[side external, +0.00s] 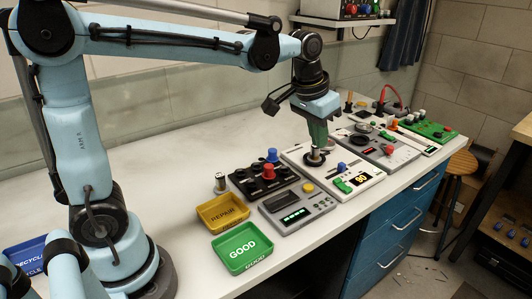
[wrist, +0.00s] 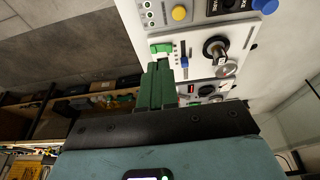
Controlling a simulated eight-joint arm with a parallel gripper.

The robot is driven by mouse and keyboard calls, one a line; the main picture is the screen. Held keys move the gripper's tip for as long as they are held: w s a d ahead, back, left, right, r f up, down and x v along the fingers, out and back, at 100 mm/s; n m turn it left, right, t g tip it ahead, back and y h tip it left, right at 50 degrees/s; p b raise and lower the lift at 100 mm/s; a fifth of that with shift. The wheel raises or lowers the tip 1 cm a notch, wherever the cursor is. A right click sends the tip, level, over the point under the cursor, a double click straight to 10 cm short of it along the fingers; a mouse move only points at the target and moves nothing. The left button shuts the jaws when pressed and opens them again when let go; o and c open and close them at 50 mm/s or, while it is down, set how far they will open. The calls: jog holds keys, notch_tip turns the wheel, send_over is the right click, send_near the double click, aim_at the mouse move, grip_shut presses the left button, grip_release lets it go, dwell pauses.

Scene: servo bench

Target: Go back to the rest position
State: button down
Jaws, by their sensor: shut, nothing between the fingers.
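My gripper (side external: 318,137) is over the white instrument panel (side external: 369,187) in the middle of the bench, pointing down. Its green fingers are shut and hold nothing; the wrist view also shows them together (wrist: 158,84). The fingertips are just above or at a black round knob (side external: 314,157) on the panel in the side view; I cannot tell whether they touch. In the wrist view the knob (wrist: 215,47) stands to the right of the fingers.
A black panel with a blue knob (side external: 272,155) and a grey display panel (side external: 297,214) stand left of it. A yellow REPAIR tray (side external: 201,219) and a green GOOD tray (side external: 217,246) sit nearer the arm. More panels (side external: 384,152) and a green board (side external: 427,130) lie right. The bench's back left is clear.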

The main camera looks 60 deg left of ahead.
jog(key=s+a+f+t, duration=0.1)
jog(key=s+f+t, duration=0.2)
jog(key=s, duration=1)
jog(key=shift+s+a+f+t, duration=0.2)
jog(key=shift+a+f+t, duration=0.2)
jog(key=shift+f, duration=0.3)
